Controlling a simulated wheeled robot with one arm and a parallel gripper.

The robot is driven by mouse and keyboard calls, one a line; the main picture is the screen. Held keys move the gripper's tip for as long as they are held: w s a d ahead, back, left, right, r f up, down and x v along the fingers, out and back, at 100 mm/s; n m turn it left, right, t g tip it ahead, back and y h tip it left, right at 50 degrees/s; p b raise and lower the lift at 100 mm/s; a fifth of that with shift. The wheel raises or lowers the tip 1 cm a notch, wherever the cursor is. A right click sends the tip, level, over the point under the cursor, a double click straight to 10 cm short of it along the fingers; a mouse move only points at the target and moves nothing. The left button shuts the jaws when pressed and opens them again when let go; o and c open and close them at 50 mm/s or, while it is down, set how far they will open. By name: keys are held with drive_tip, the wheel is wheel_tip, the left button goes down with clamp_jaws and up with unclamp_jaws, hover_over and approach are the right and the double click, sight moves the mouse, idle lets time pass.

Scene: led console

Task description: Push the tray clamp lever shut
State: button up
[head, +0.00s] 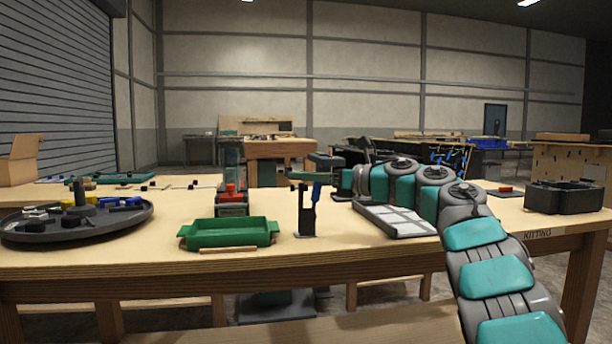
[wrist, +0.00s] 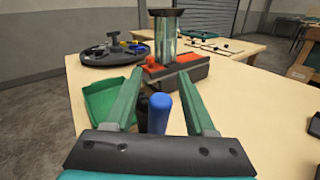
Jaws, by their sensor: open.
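The clamp lever has a blue handle (head: 316,191) that stands nearly upright beside a black post (head: 306,218) on the table. In the wrist view the blue handle (wrist: 159,112) shows between my two fingers, with a gap on both sides. My gripper (head: 300,167) is open and empty, at the top of the post in the head view. Its teal fingers point away in the wrist view (wrist: 161,73). The green tray (head: 230,233) sits left of the clamp and also shows in the wrist view (wrist: 108,104). My palm hides the clamp's lower part in the wrist view.
A red and dark device with a clear cylinder (wrist: 167,42) stands behind the green tray. A round dark tray (head: 120,223) with small parts is at left. A flat panel with white squares (head: 395,219) and a black bin (head: 563,197) are at right.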

clamp_jaws()
idle(0.3)
idle(1.1)
